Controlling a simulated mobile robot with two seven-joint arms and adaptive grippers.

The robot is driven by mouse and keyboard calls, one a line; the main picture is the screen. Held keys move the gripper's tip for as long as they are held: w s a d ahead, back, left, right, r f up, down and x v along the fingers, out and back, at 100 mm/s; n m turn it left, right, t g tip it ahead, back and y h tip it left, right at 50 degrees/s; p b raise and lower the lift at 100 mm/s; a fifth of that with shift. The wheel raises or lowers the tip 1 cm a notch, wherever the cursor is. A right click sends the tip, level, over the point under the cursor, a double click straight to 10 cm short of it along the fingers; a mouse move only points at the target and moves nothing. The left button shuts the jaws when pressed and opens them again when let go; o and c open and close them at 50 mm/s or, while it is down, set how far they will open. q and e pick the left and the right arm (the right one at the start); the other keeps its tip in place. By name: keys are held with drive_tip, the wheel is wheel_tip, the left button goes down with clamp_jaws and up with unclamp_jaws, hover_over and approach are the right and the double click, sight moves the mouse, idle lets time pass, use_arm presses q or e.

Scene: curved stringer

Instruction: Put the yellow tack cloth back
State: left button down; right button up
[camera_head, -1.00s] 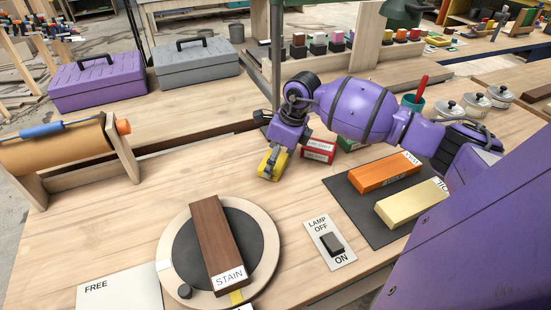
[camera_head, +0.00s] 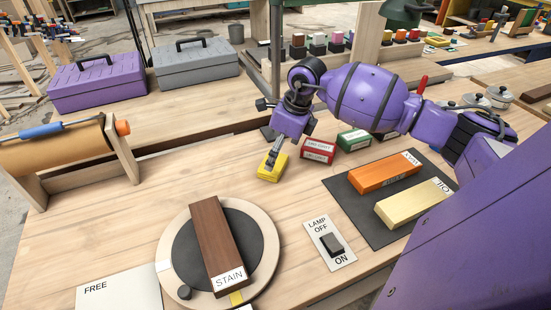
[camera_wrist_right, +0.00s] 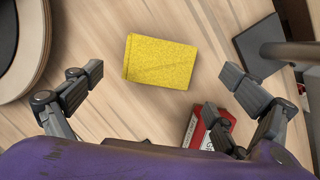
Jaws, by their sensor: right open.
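The yellow tack cloth (camera_head: 268,172) lies flat on the wooden bench, left of the red box. It looks like a yellow pad and shows whole in the right wrist view (camera_wrist_right: 160,61). My right gripper (camera_head: 276,157) is just above and behind the cloth in the head view. In the right wrist view its fingers (camera_wrist_right: 160,80) are spread wide and empty, with the cloth beyond and between them. My left gripper is not in view.
A red box (camera_head: 318,151) and a green box (camera_head: 354,139) stand right of the cloth. A turntable (camera_head: 178,228) carries a brown STAIN block (camera_head: 217,240). A dark mat (camera_head: 352,203) holds orange and pale blocks. The lamp switch plate (camera_head: 330,240) is in front. Bench left of the cloth is clear.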

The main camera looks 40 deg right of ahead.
drive_tip(key=v, duration=0.8)
drive_tip(key=shift+r, duration=0.2)
